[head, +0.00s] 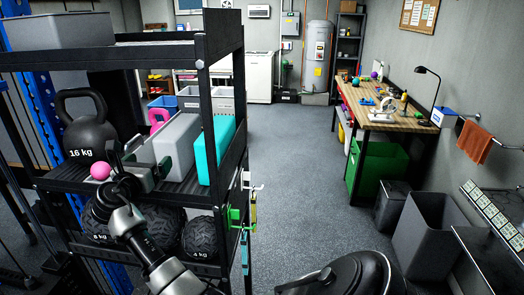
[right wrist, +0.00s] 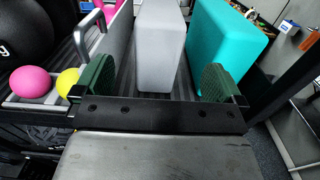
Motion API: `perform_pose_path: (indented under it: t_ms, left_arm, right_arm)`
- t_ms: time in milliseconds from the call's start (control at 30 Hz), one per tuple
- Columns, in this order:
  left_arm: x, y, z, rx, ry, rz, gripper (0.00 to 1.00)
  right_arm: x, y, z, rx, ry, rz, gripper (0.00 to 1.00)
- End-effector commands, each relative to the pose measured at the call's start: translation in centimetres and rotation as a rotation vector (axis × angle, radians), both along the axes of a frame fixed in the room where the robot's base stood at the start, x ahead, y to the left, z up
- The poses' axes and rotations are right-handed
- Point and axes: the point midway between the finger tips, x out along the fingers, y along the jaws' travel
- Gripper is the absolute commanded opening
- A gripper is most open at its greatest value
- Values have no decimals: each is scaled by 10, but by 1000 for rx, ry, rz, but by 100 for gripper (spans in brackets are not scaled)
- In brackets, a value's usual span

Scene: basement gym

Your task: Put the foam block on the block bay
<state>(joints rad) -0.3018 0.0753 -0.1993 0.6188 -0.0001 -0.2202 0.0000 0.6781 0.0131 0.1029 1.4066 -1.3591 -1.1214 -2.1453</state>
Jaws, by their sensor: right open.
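A grey foam block (head: 178,139) stands upright on the middle shelf of the black rack, and it also shows in the right wrist view (right wrist: 160,45). A teal block (head: 217,150) stands to its right, and it shows in the right wrist view (right wrist: 228,42) too. My right gripper (head: 148,172) is open at the front of this shelf. In the right wrist view, its green-padded fingers (right wrist: 158,84) are spread wide, with the grey block ahead between them and no visible contact. I cannot make out a label marking the block bay. My left gripper is not in view.
A 16 kg kettlebell (head: 85,128) stands left on the shelf. A pink ball (right wrist: 33,82) and a yellow ball (right wrist: 68,82) lie beside a grey tray wall (right wrist: 108,50). The upper shelf (head: 130,52) hangs overhead. Heavy balls (head: 201,236) sit below.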

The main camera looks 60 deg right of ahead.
Motion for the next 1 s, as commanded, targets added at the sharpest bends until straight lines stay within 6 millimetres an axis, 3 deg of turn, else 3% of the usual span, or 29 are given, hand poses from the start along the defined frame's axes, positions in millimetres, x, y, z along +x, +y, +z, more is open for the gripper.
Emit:
perform_pose_path:
  t_ms: [167,267,500,633,667,867,1000]
  left_arm:
    - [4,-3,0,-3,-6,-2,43]
    - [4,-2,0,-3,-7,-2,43]
    - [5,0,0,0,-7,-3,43]
    - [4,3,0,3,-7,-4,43]
    - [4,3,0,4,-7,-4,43]
    - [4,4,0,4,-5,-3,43]
    - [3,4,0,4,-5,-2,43]
  right_arm:
    - [-1,4,-7,28,-48,34,100]
    - [-3,17,-24,123,-197,140,100]
    - [-21,78,-69,582,-672,469,100]
    - [-34,111,-101,877,-833,564,100]
    - [-37,118,-111,948,-859,573,100]
    - [-54,153,-219,1351,-886,474,100]
    - [-79,166,-312,1535,-835,301,100]
